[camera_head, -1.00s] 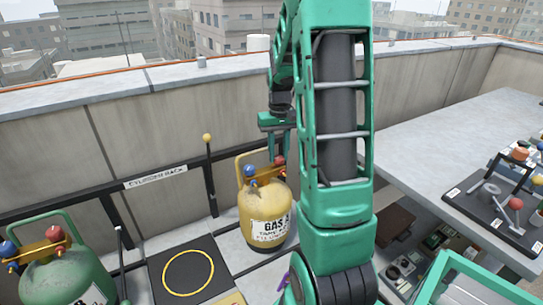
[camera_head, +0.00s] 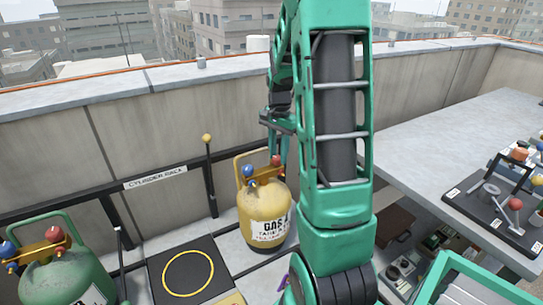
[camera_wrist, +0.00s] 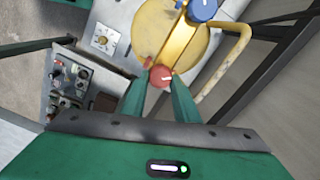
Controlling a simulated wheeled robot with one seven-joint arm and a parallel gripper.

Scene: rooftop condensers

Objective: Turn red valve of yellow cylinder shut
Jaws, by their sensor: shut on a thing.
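The yellow cylinder (camera_head: 263,217) labelled "GAS A" stands upright on the floor by the rack. Its red valve (camera_wrist: 160,76) is a round knob with a white mark, at the lower end of the yellow bar in the wrist view. The red valve shows in part in the head view (camera_head: 276,160). A blue valve (camera_wrist: 203,9) sits at the bar's other end, also in the head view (camera_head: 248,170). My gripper (camera_wrist: 160,88) is shut on the red valve, one finger on each side. In the head view my arm hides the cylinder's right edge.
A green cylinder (camera_head: 65,275) with red and blue valves stands at the lower left. A black pad with a yellow ring (camera_head: 187,273) is empty. A grey table (camera_head: 455,135) with a valve board is at the right. A parapet wall (camera_head: 150,130) runs behind.

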